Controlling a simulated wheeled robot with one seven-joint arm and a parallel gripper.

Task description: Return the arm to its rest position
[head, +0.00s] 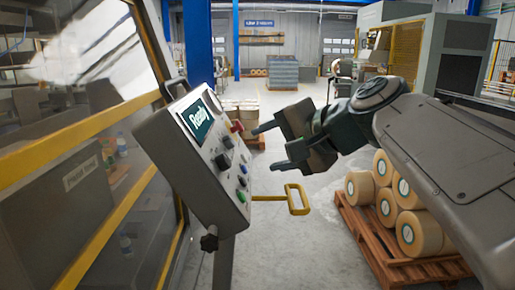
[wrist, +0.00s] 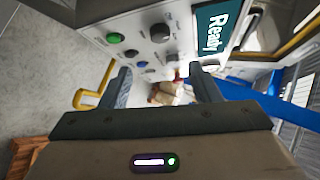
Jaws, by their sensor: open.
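My gripper (head: 262,148) is in the middle of the head view, at the end of my arm, which reaches in from the right. Its two fingers are apart with nothing between them. It is just right of the grey control panel (head: 215,198), apart from it, with the fingers pointing left toward it. The panel's screen (head: 197,120) reads "Ready". In the wrist view the open gripper (wrist: 160,80) shows at the centre, with the panel's knobs and buttons (wrist: 137,45) beyond the fingers.
A yellow handle (head: 297,199) sticks out right of the panel. A wooden pallet (head: 372,238) with several tan rolls (head: 418,233) stands under my arm. A yellow-framed glass enclosure (head: 75,145) fills the left. The floor (head: 290,255) between panel and pallet is clear.

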